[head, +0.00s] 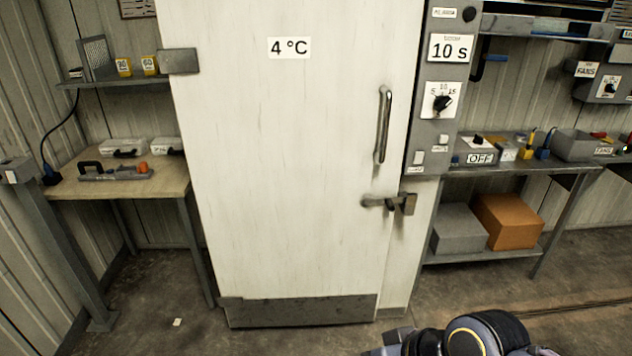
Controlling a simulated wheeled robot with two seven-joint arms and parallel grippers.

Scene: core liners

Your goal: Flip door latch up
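The white cold-room door (290,170), marked "4 °C", is shut. Its door latch (380,203) is a dark metal bar low on the door's right side. The bar lies about level and reaches across the door's right edge to a catch (408,204) on the frame. A vertical metal door handle (383,125) is above the latch. Neither gripper shows in the head view. Only part of my own arm is at the bottom edge, right of centre, well below the latch.
A control panel (431,148) with a dial and "10 s" label is right of the door. A workbench (165,183) stands left. A shelf table at right holds an "OFF" box (480,157), with a cardboard box (507,220) below. The floor before the door is mostly clear.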

